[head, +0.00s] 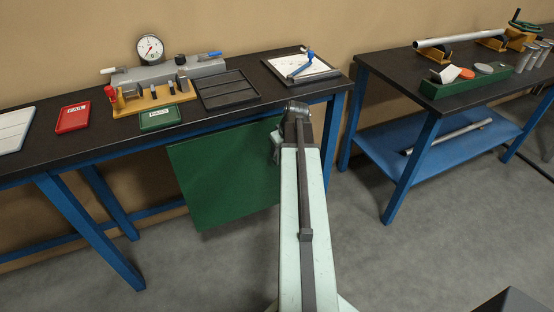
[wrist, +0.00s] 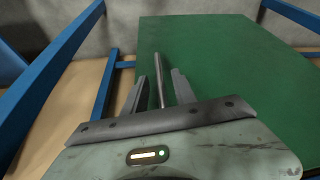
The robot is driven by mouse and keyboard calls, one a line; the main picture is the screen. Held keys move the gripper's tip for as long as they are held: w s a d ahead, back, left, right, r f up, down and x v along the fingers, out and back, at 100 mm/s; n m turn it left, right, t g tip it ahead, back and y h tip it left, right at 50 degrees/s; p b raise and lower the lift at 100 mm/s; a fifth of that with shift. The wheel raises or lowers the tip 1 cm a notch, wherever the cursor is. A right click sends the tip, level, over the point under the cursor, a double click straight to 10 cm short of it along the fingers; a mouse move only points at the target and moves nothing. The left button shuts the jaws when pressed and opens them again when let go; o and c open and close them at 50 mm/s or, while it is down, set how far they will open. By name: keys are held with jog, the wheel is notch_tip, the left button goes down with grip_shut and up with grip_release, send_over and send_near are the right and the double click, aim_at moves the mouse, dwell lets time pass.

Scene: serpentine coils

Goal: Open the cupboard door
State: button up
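The green cupboard door (head: 222,178) hangs beneath the left bench in the head view, and my arm covers its right edge. In the wrist view the door (wrist: 225,60) fills the right half as a flat green panel. A thin grey metal bar, seemingly the door handle (wrist: 160,80), stands near the panel's left edge. My gripper (wrist: 158,90) is open, with one finger on each side of the bar. Gaps show between the bar and both fingers. I cannot tell how deep the bar lies between them. In the head view my gripper is mostly hidden behind my arm.
The left bench (head: 52,158) carries a dial gauge (head: 150,48), trays and a clipboard (head: 300,66). Its blue legs (head: 88,228) stand left of the door. A second bench (head: 410,140) stands to the right. Grey floor (head: 215,275) in front of the door is clear.

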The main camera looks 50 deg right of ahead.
aim_at(277, 162)
jog(key=b+x, duration=0.1)
jog(key=x, duration=0.2)
jog(key=shift+f+b, duration=0.1)
jog(key=shift+b, duration=0.2)
jog(key=shift+s, duration=0.1)
grip_shut()
jog(key=shift+s, duration=0.1)
dwell(0.8)
